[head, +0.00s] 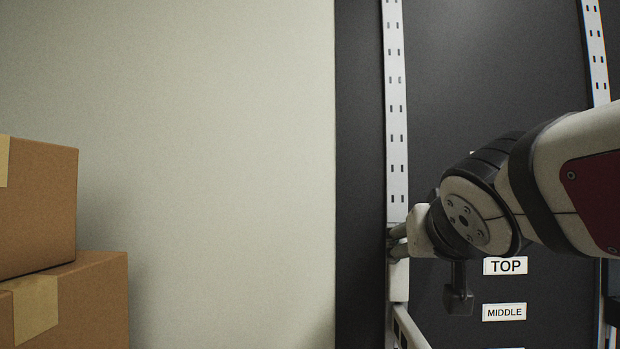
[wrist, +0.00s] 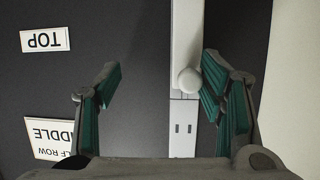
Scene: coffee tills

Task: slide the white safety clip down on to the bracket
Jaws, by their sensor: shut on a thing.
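The white safety clip (wrist: 190,80) shows in the wrist view as a small rounded piece against the rail, beside the right finger's pad. My gripper (wrist: 160,82) is shut on it, though the left finger looks apart from it in this view. In the head view my gripper (head: 394,242) is at the slotted white upright, and its fingers and wrist hide the clip. The white bracket (head: 408,325) slopes down to the right from the upright, just below my gripper. In the wrist view, which is upside down, a plain white part (wrist: 187,40) lies beyond the clip.
The slotted white upright (head: 396,110) runs up a dark panel. A TOP label (head: 505,266) and a MIDDLE label (head: 504,312) are right of it. Cardboard boxes (head: 60,300) are stacked at the left. A second upright (head: 596,50) stands at the right.

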